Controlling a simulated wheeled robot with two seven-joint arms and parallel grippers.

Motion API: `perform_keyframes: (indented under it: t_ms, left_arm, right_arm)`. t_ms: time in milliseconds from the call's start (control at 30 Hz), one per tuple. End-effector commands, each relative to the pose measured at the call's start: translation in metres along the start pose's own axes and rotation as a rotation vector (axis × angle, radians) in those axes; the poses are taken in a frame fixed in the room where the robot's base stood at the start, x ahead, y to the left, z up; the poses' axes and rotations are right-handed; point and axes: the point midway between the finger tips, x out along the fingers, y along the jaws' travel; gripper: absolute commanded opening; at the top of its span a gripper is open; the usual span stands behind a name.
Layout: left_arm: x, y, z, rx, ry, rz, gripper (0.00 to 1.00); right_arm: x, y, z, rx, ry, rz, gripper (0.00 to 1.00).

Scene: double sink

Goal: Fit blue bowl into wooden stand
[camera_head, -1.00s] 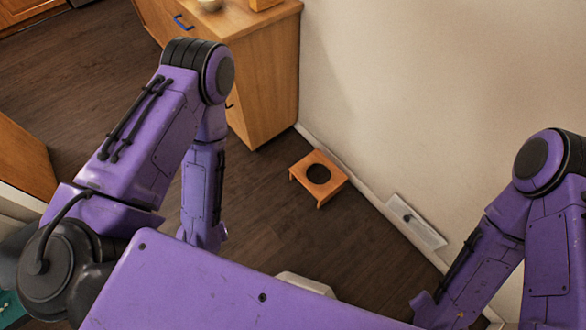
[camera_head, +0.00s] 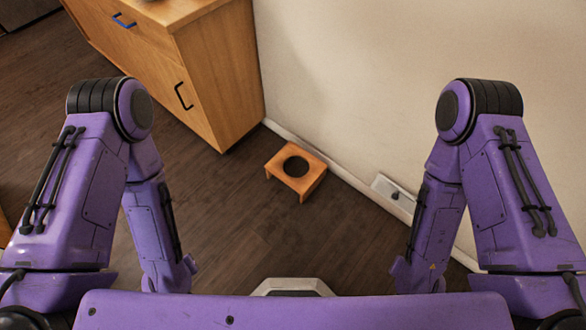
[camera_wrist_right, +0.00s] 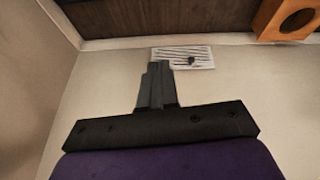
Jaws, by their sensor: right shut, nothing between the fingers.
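The wooden stand (camera_head: 277,167) is on the dark floor near the wall, in the middle of the head view. It is a low orange-brown square with legs and a round hole in its top; the hole is empty. Part of it also shows at the upper right of the right wrist view (camera_wrist_right: 268,22). No blue bowl is in view. My right gripper (camera_wrist_right: 160,68) shows in the right wrist view, shut and empty, well apart from the stand. My left gripper is not in view; only the left arm shows.
A wooden cabinet (camera_head: 215,75) with dark and blue handles stands behind and left of the stand, against the wall (camera_head: 350,80). A white vent plate (camera_head: 393,194) is low on the wall. The dark floor (camera_head: 240,225) before the stand is clear.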

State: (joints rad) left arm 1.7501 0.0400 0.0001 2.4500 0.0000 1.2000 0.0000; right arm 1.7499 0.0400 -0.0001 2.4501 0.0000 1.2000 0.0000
Motion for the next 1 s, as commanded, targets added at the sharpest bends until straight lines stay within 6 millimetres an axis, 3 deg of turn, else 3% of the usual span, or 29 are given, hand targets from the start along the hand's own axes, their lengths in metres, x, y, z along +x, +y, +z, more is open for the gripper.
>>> perform_keyframes:
  t_ms: [300,500,767,833,1000]
  left_arm:
    - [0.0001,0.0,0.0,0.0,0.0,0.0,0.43]
    - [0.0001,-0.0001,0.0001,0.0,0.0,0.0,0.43]
    - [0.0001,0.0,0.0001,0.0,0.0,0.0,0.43]
    - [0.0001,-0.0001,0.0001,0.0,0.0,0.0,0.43]
    - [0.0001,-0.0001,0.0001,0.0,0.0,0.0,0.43]
  right_arm:
    - [0.0001,-0.0001,0.0,0.0,0.0,0.0,0.0]
    - [0.0001,-0.0001,0.0,0.0,0.0,0.0,0.61]
    - [0.0001,-0.0001,0.0,0.0,0.0,0.0,0.61]
    - [0.0001,-0.0001,0.0,0.0,0.0,0.0,0.45]
    - [0.0001,-0.0001,0.0,0.0,0.0,0.0,0.43]
